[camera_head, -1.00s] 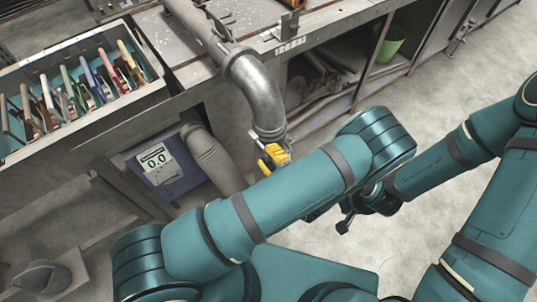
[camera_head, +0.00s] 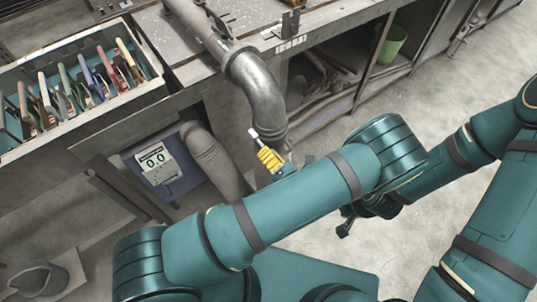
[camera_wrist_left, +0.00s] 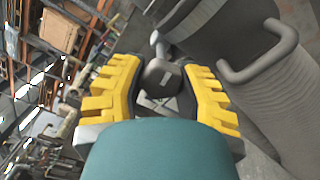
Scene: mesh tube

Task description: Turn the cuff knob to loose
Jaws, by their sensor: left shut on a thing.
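The grey metal elbow pipe (camera_head: 257,88) curves down from the bench, with its cuff at the lower end. My left gripper (camera_head: 270,160), with yellow ribbed fingers, is at that lower end. In the left wrist view the dark cuff knob (camera_wrist_left: 160,75) sits between the two yellow fingers, which are shut on it. A pale stem runs up from the knob towards the grey cuff. In the head view the fingers mostly hide the knob. My right gripper (camera_head: 346,224) is small and dark behind my left arm, partly hidden; its jaws cannot be made out.
A grey corrugated hose (camera_wrist_left: 287,95) and a bent grey handle (camera_wrist_left: 262,62) are close on the right in the wrist view. A meter (camera_head: 154,158) reading 0.0 is left of another hose (camera_head: 215,160). A green bucket (camera_head: 391,42) stands on a shelf. The right floor is clear.

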